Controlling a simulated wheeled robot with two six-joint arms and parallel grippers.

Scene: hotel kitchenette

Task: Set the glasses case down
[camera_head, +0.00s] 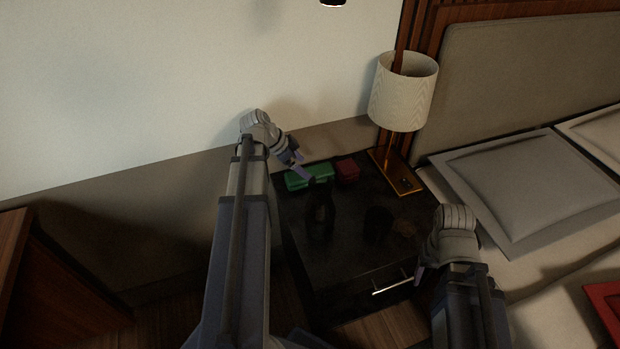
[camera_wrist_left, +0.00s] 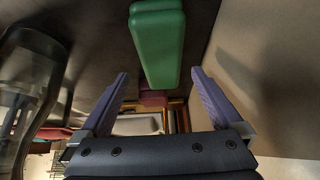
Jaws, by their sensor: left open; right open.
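The green glasses case (camera_head: 312,174) lies on the dark top of the nightstand (camera_head: 345,258), near its back left edge by the wall. My left gripper (camera_head: 300,168) is right beside it in the head view, partly in front of it. In the left wrist view the case (camera_wrist_left: 158,45) lies ahead of the gripper (camera_wrist_left: 158,82), lined up between its spread fingers. That gripper is open, and neither finger is seen touching the case. My right gripper (camera_head: 420,274) is open and empty, near the front right of the nightstand.
A small red box (camera_head: 347,171) sits just right of the case. A dark bottle-like object (camera_head: 320,214), a dark cup-like object (camera_head: 378,223) and a brownish round item (camera_head: 404,227) stand nearer the front. A lamp (camera_head: 404,95) stands at the back right, beside the bed.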

